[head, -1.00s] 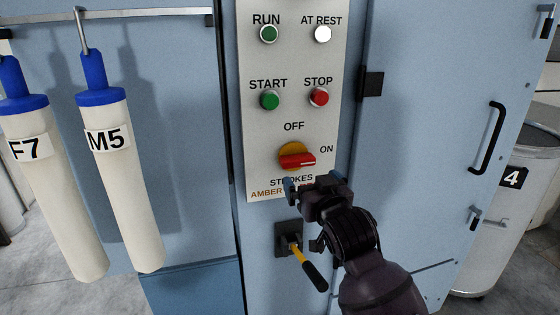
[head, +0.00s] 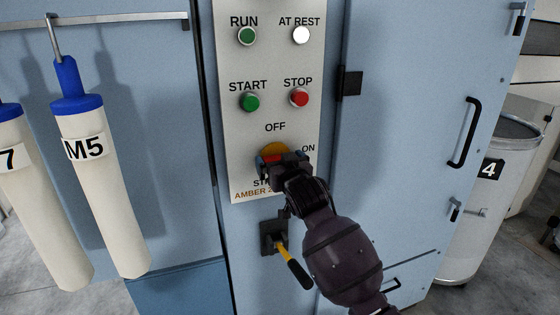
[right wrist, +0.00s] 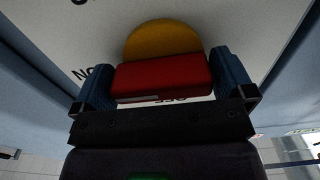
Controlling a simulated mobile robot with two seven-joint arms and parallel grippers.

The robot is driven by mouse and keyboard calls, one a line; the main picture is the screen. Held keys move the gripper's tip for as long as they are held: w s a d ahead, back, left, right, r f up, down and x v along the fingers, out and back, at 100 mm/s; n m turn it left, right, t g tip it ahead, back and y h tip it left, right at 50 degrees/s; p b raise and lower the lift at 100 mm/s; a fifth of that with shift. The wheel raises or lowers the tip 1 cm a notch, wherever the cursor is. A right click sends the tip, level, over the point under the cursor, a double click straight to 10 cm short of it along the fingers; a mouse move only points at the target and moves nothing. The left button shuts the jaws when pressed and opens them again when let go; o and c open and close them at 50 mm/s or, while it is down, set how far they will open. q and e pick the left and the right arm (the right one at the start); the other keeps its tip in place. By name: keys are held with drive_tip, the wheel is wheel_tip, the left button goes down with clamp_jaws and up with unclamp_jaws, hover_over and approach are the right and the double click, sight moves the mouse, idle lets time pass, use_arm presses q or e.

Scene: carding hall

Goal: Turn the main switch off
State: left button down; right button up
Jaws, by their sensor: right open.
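The main switch is a yellow disc (head: 272,149) with a red handle (right wrist: 160,78), low on the pale control panel (head: 285,60). OFF is printed above it and ON to its right. In the head view my right gripper (head: 283,160) covers most of the handle. In the right wrist view the open blue fingers stand at either end of the red handle, with the gripper (right wrist: 162,85) straddling it. The handle lies level, its marked end toward ON. I cannot tell whether the fingers touch it. My left gripper is not in view.
Above the switch are the green START (head: 250,102) and red STOP (head: 299,97) buttons. A yellow-shafted, black-handled lever (head: 292,262) sticks out below the panel, close to my right arm. Hanging white cylinders (head: 105,190) are at left; a numbered drum (head: 480,210) is at right.

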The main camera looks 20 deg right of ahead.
drive_tip(key=shift+c, duration=0.5)
drive_tip(key=c, duration=0.5)
drive_tip(key=n, duration=0.4)
drive_tip(key=shift+n, duration=0.4)
drive_tip(key=n, duration=0.4)
drive_tip(key=shift+r+n, duration=0.1)
drive_tip(key=shift+n, duration=0.2)
drive_tip(key=n, duration=0.4)
drive_tip(key=shift+a, duration=0.1)
drive_tip(key=shift+n, duration=2.2)
drive_tip(key=shift+a, duration=0.1)
